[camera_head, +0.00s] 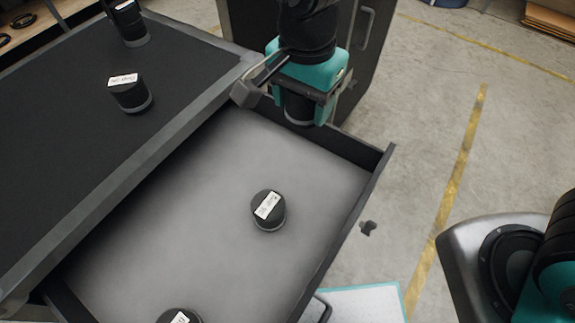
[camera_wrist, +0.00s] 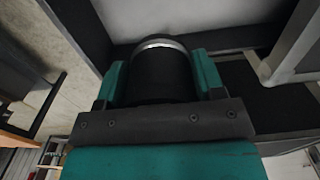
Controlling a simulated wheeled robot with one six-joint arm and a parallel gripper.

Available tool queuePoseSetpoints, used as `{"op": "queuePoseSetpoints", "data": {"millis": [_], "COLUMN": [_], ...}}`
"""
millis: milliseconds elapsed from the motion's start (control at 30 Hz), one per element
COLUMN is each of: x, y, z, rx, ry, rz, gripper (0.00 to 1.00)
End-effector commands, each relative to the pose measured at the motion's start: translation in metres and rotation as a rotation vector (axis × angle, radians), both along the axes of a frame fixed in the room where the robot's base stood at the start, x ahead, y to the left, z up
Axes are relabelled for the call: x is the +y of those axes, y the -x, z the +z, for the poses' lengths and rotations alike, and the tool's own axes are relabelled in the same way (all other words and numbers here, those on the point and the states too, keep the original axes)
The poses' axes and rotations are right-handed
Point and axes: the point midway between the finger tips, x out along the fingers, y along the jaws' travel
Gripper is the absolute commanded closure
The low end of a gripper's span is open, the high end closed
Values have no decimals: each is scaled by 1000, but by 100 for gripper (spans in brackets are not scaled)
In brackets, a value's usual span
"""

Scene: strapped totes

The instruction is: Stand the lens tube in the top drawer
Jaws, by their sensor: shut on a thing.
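My gripper (camera_head: 302,98) is shut on a black lens tube (camera_head: 299,112), which hangs near the drawer's far back corner. In the wrist view the tube (camera_wrist: 160,72), with a silver ring at its end, sits between the two teal fingers of my gripper (camera_wrist: 160,88). The top drawer (camera_head: 190,215) is pulled open, with a pale grey floor. A black labelled cylinder (camera_head: 268,212) stands inside it, and another (camera_head: 180,317) is cut off at the bottom edge. I cannot tell the gap between the held tube and the drawer floor.
Two black labelled cylinders, one nearer (camera_head: 131,95) and one farther (camera_head: 130,28), stand on the cabinet's dark top (camera_head: 60,130). The drawer's dark side walls (camera_head: 340,140) rise around the floor. The drawer's middle left is clear. A dark cabinet stands behind my gripper.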

Motion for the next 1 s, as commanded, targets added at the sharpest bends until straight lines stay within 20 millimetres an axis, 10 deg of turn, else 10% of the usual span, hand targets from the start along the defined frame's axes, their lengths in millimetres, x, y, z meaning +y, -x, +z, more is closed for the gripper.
{"op": "queuePoseSetpoints", "data": {"millis": [400,1000], "x": [-2,-1], "y": [1,0], "z": [-115,-177], "rx": [5,0], "ry": [5,0], "rz": [0,1], "gripper": [70,70]}}
